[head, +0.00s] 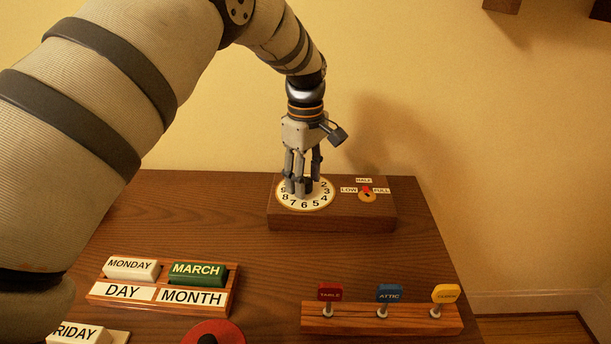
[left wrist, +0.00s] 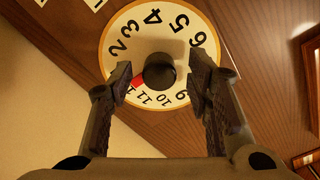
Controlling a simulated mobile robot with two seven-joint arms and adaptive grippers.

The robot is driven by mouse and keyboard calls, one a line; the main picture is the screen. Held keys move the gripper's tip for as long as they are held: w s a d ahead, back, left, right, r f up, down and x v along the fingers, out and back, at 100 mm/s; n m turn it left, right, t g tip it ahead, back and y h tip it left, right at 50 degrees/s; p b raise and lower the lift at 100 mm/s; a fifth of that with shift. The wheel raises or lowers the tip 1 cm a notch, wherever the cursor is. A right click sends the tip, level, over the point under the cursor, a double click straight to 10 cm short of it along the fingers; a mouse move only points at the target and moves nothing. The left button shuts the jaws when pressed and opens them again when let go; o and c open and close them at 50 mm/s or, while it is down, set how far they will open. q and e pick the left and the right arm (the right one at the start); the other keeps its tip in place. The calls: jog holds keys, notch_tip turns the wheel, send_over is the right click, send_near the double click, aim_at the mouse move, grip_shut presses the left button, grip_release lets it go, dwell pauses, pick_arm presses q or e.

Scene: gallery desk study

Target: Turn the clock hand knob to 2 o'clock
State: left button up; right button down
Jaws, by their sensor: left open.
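The clock dial (head: 306,203) is a round cream disc with black numbers on a wooden box at the back of the desk. It also shows in the left wrist view (left wrist: 112,37). Its black central knob (left wrist: 160,72) has a red pointer (left wrist: 137,83) at the lower left, toward the top numbers around 12; the exact number is partly hidden by a finger. My left gripper (head: 304,188) points down over the dial. In the left wrist view its open fingers (left wrist: 160,82) stand on either side of the knob, with gaps showing. My right gripper is out of view.
A small red-marked dial (head: 367,195) labelled LOW, HALF and FULL sits on the box's right. In front are a calendar block tray (head: 235,287), a key rack (head: 382,320) with red, blue and yellow tags, and a red disc (head: 225,332). The desk middle is clear.

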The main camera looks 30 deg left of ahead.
pick_arm(q)
grip_shut()
jog(key=shift+m, duration=0.3)
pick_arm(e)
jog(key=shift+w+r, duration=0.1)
pick_arm(q)
jog(key=shift+r+m+p, duration=0.1)
jog(key=shift+m+p, duration=0.2)
jog(key=shift+m, duration=0.6)
jog(key=m, duration=0.2)
jog(key=shift+m, duration=0.4)
jog(key=m, duration=0.3)
jog(key=shift+p, duration=0.3)
jog(key=shift+m, duration=1.8)
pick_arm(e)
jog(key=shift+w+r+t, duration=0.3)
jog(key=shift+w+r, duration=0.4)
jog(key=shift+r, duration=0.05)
